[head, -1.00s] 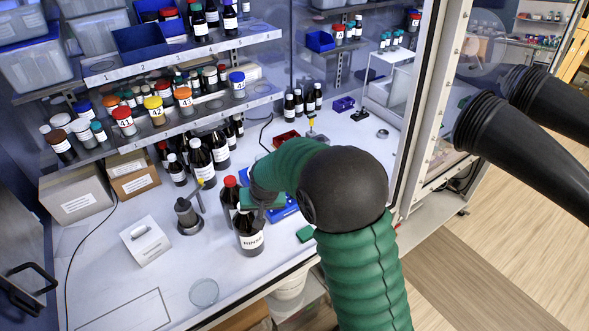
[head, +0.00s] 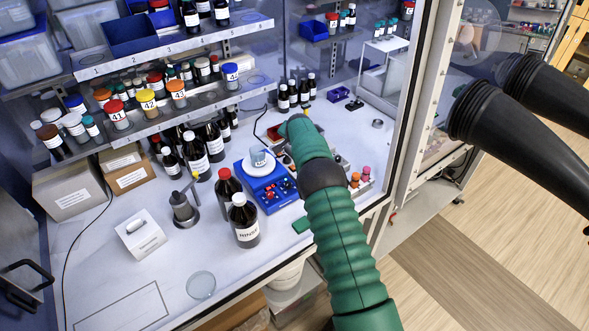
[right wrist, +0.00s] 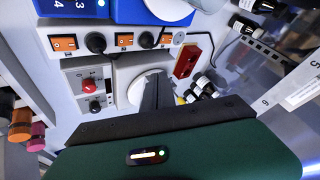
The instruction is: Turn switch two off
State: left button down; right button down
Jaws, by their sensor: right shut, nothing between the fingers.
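In the right wrist view a pale strip carries two orange rocker switches, a left one (right wrist: 63,43) and a right one (right wrist: 124,40), each beside a round black plug. I cannot read which is switch two, nor tell each rocker's position. My right gripper (right wrist: 157,82) is shut and empty, its dark fingers pointing toward the strip, below the right switch in the picture and apart from it. My left gripper is not in view.
A small panel with a red knob (right wrist: 93,105) sits below the left switch, with a red box (right wrist: 187,61) to the right. Dark bottles (head: 244,222) stand left of my right arm. Colored-cap vials (head: 361,178) stand to its right.

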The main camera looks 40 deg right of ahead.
jog(key=shift+a+r, duration=0.1)
jog(key=shift+a, duration=0.1)
jog(key=f+b, duration=0.1)
jog(key=f, duration=0.1)
jog(key=f+b, duration=0.1)
jog(key=f, duration=0.2)
jog(key=f+b, duration=0.1)
jog(key=f, duration=0.1)
jog(key=shift+s+d+f+b, duration=0.15)
jog(key=shift+s+f+b, duration=0.15)
jog(key=shift+s+f, duration=0.1)
jog(key=shift+s+f+b, duration=0.1)
jog(key=shift+f+b, duration=0.3)
jog(key=shift+f, duration=0.15)
jog(key=shift+f, duration=0.1)
dwell(1.0)
jog(key=shift+s+a+f+b, duration=0.15)
jog(key=shift+a+f+b, duration=0.05)
jog(key=shift+b, duration=0.15)
